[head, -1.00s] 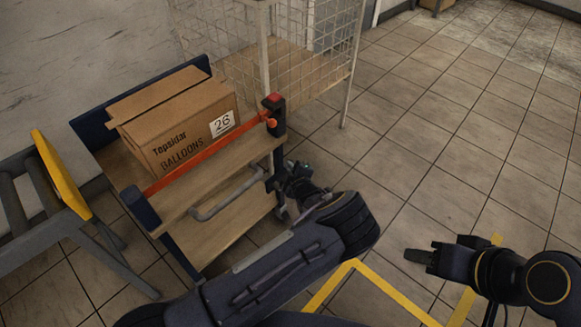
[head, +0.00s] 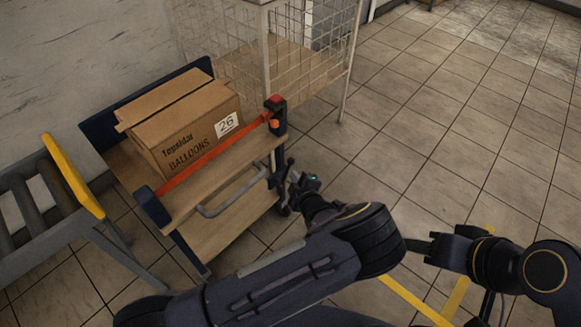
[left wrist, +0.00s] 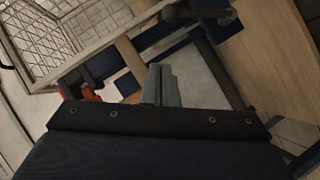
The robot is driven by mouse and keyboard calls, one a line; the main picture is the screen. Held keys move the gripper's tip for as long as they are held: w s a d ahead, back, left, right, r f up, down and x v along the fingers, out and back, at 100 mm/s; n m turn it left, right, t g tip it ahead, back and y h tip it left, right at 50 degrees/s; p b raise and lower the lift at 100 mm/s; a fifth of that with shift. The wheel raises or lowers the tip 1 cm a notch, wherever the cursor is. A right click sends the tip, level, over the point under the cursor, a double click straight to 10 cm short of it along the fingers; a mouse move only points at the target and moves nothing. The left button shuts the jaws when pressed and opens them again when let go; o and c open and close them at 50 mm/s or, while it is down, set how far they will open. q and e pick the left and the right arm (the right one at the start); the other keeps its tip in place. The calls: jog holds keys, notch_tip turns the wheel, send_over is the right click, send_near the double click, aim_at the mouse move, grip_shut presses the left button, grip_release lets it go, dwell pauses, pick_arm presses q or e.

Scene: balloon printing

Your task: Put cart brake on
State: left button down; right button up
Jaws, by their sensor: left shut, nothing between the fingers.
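The cart (head: 228,233) has wooden shelves, dark blue ends, an orange bar (head: 215,153) and a grey handle (head: 232,193). A dark post with a red top (head: 276,102) stands at its right front corner. I cannot make out which part is the brake. My left gripper (head: 291,174) is beside the cart's right front corner, below the post. Its shut, empty fingers show in the left wrist view (left wrist: 161,84), in front of cart parts; contact is unclear. My right gripper (head: 417,244) is at the right over open floor, too dark to tell its jaws.
A cardboard balloon box (head: 185,125) sits on the cart's top shelf behind the orange bar. A wire cage (head: 310,50) stands behind the cart. A grey roller conveyor with a yellow end (head: 73,177) is at the left.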

pick_arm(q)
jog(key=shift+v, duration=1.15)
jog(key=shift+r, duration=0.1)
jog(key=s+a+r+n+g+y, duration=0.1)
jog(key=s+a+r+n+g, duration=0.3)
jog(key=a+n, duration=0.5)
jog(key=s+a+r+n+g, duration=0.2)
jog(key=a+r+n+g, duration=0.25)
jog(key=n, duration=0.85)
jog(key=s+a+r+n+g+h, duration=0.1)
jog(key=s+a+r+n+h, duration=0.2)
jog(key=s+r+n, duration=0.6)
jog(key=s+a+r+n+g+h, duration=0.25)
jog(key=s+n+h, duration=0.2)
jog(key=n, duration=0.75)
jog(key=s+r+n+t+h, duration=0.35)
jog(key=s+r+n, duration=0.35)
jog(key=s+n, duration=0.5)
notch_tip(320, 180, up, 18)
jog(key=w+d+n+t+p, duration=0.1)
jog(key=n+p, duration=0.1)
jog(key=p, duration=1.6)
